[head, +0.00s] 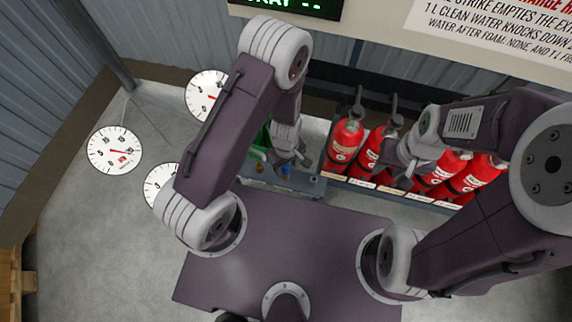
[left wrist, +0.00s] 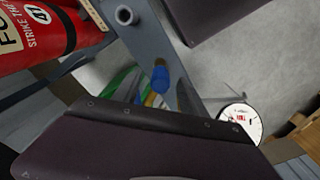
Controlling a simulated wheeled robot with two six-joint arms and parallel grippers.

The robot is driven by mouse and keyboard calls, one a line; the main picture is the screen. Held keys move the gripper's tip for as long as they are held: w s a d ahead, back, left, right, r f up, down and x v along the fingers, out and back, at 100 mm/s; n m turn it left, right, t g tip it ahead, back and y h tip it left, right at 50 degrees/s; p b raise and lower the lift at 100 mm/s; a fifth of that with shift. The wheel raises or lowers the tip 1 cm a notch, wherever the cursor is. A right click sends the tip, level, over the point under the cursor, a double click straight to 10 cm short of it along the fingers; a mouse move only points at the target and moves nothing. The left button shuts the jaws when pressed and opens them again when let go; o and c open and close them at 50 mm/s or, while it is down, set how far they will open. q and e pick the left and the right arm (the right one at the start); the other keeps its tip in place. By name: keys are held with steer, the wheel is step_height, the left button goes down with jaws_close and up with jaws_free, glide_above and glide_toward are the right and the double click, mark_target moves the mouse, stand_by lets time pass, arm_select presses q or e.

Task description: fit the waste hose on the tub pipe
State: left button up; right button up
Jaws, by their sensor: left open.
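My left gripper (head: 296,158) is open and hangs over the grey rail (head: 310,188) of a low bench or tub in the head view. A short, hollow grey pipe stub (left wrist: 124,15) stands on that rail in the left wrist view, with its open mouth showing. A blue piece (left wrist: 160,78) sits farther along the rail, apart from the stub. Green tubing (left wrist: 118,80) shows beside the rail, partly hidden; I cannot tell whether any of it is the waste hose. My right gripper (head: 404,172) is in front of the red extinguishers, its jaws unclear.
Several red extinguishers (head: 345,142) stand in a row on a low rack right of the rail. Round white dials (head: 114,149) are at the left. A wooden pallet (head: 14,272) lies at the left edge.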

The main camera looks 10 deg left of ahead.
arm_select(q)
step_height(320, 180, up, 8)
steer(key=p, duration=0.6)
steer(key=shift+f, duration=0.1)
steer(key=w+a+r+t, duration=0.2)
steer(key=w+a+r, duration=0.15)
steer(key=r, duration=0.45)
steer(key=w+a+r+t, duration=0.2)
steer(key=w+r, duration=0.2)
steer(key=r, duration=0.5)
steer(key=s+a+r+m+g, duration=0.2)
steer(key=s+a+m, duration=0.1)
steer(key=s+m, duration=0.5)
steer(key=s, duration=0.3)
steer(key=shift+r+m+g, duration=0.25)
steer(key=shift+m+g, duration=0.05)
steer(key=shift+g, duration=0.1)
